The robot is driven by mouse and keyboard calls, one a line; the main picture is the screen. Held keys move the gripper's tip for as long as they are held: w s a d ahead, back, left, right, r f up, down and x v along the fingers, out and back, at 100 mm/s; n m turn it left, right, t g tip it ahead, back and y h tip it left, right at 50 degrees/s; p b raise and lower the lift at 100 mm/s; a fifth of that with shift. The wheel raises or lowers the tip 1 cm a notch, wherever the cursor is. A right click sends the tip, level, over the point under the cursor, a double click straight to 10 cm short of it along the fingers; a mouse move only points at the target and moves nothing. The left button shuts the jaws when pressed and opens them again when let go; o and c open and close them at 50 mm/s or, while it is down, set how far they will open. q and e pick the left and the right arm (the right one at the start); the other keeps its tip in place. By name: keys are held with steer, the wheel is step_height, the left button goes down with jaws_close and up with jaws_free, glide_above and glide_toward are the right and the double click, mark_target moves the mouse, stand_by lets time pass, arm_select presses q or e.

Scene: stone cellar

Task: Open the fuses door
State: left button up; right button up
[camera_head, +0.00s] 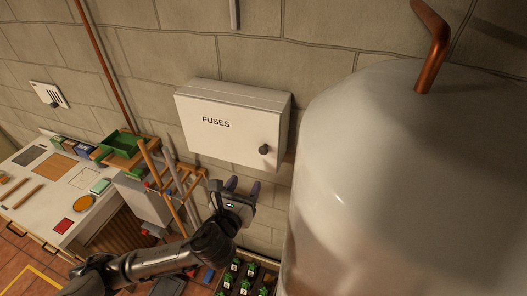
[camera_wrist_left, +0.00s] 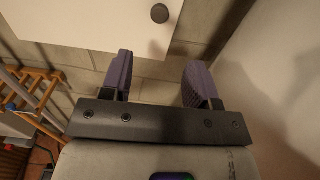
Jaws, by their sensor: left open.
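The white fuse box with its door (camera_head: 225,125) marked FUSES hangs on the stone wall; the door looks closed. A dark round knob (camera_head: 264,149) sits near the door's lower right corner. My left gripper (camera_head: 243,187) is open and empty, just below the box and under the knob. In the left wrist view the two purple-grey fingers (camera_wrist_left: 159,75) are spread apart, pointing up toward the knob (camera_wrist_left: 160,13) with a gap between. The door's lower part (camera_wrist_left: 90,22) also shows there. My right gripper is not in view.
A large white tank (camera_head: 385,170) with a copper pipe (camera_head: 433,50) stands close on the right. A wooden rack (camera_head: 181,190) stands left of my gripper, beside a white workbench (camera_head: 40,190). A planted tray (camera_head: 243,275) lies below.

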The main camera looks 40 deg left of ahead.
mark_target(263, 151)
arm_select(q)
steer(key=p+x, duration=0.2)
steer(key=x, duration=1)
steer(key=shift+x, duration=0.9)
jaws_close()
